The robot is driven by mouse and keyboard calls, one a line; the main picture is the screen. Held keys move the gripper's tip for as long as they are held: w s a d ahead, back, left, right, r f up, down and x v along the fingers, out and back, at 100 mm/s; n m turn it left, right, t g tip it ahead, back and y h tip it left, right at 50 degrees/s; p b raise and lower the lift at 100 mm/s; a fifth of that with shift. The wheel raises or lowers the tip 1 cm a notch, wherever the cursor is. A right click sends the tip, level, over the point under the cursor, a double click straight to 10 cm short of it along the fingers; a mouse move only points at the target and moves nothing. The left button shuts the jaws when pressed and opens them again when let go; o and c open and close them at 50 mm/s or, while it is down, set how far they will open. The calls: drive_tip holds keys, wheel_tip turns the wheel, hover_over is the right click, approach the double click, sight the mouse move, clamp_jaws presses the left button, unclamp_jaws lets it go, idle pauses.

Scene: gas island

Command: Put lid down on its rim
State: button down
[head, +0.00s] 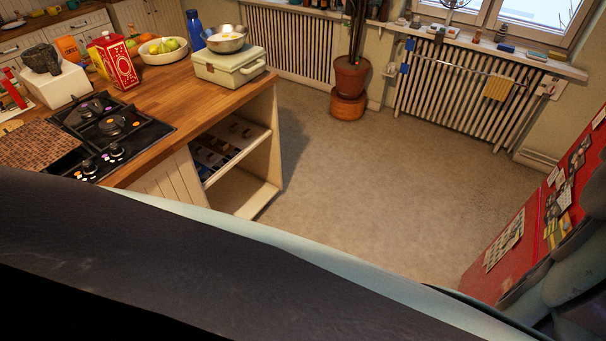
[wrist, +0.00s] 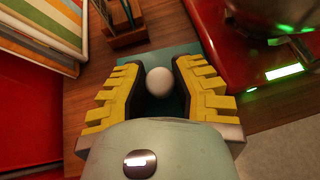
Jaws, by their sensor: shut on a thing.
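In the wrist view my gripper (wrist: 160,68) has two yellow, stepped fingers with dark inner pads. It is shut on a smooth white round thing (wrist: 161,82), which shows between the fingertips. I cannot tell whether this is the lid's knob or a separate piece. A teal flat surface (wrist: 180,54) shows behind and below it; its full outline is hidden by the fingers. No lid rim can be made out. In the head view my gripper is not seen.
In the wrist view a red device (wrist: 222,22) with green lights stands right, bearing a metal vessel (wrist: 265,14). Coloured boards or books (wrist: 45,25) are upper left. The head view shows a wooden counter (head: 180,98), a hob (head: 112,130) and open floor (head: 370,185).

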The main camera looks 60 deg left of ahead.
drive_tip(key=shift+w+f, duration=0.1)
drive_tip(key=shift+f, duration=0.4)
idle(1.1)
drive_tip(key=c, duration=0.8)
unclamp_jaws()
drive_tip(key=shift+r+p, duration=3.4)
drive_tip(key=shift+r, duration=0.15)
